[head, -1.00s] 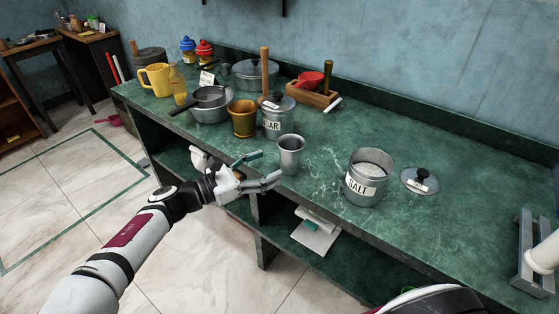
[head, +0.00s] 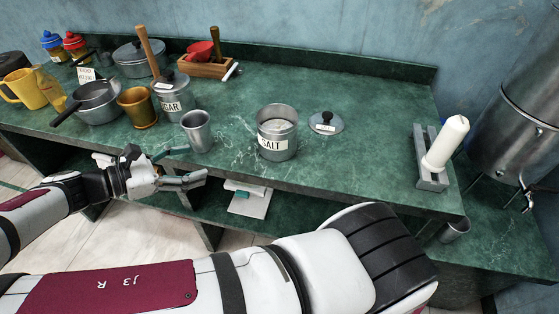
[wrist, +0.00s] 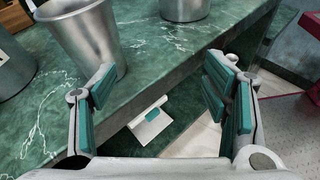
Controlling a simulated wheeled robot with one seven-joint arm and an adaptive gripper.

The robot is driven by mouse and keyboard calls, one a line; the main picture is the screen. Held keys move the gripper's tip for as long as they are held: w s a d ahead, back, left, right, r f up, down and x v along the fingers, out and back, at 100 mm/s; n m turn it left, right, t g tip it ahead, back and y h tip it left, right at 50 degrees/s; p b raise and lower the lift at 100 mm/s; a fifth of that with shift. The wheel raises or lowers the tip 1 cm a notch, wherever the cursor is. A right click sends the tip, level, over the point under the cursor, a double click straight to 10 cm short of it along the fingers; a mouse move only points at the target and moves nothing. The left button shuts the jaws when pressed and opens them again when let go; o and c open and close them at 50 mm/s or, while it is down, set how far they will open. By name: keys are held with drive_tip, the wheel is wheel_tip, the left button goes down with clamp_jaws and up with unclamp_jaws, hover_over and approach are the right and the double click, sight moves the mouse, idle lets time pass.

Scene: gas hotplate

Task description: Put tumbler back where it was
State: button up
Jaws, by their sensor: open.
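The metal tumbler (head: 197,131) stands upright on the green counter near its front edge, between the sugar canister and the salt canister. My gripper (head: 192,166) is open and empty, just in front of the counter edge and below the tumbler's rim level. In the wrist view the tumbler (wrist: 82,38) is at the upper left, beyond the left finger. The wide gap between my fingers (wrist: 160,95) holds nothing. I cannot tell from the pictures whether the left finger touches the tumbler.
The open salt canister (head: 277,133) stands to the right, with its lid (head: 326,123) beside it. The sugar canister (head: 173,93) and a brass mortar (head: 137,107) are to the left. A candle in a grey holder (head: 433,160) is at the right. The counter between lid and candle is clear.

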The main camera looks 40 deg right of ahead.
drive_tip(key=s+d+r+m+t+y, duration=0.1)
drive_tip(key=s+d+r+m+y, duration=0.1)
drive_tip(key=s+r+m+y, duration=0.5)
drive_tip(key=s+d+r+m+t+y, duration=0.2)
drive_tip(key=s+r+m+y, duration=0.5)
drive_tip(key=s, duration=1.2)
wheel_tip(320, 180, up, 5)
drive_tip(key=shift+s+d+f+m, duration=0.1)
drive_tip(key=shift+s+d+m, duration=0.15)
drive_tip(key=shift+d+m, duration=0.7)
drive_tip(key=shift+a, duration=0.1)
wheel_tip(320, 180, up, 10)
drive_tip(key=t+p, duration=0.2)
drive_tip(key=p, duration=0.7)
drive_tip(key=shift+r, duration=0.25)
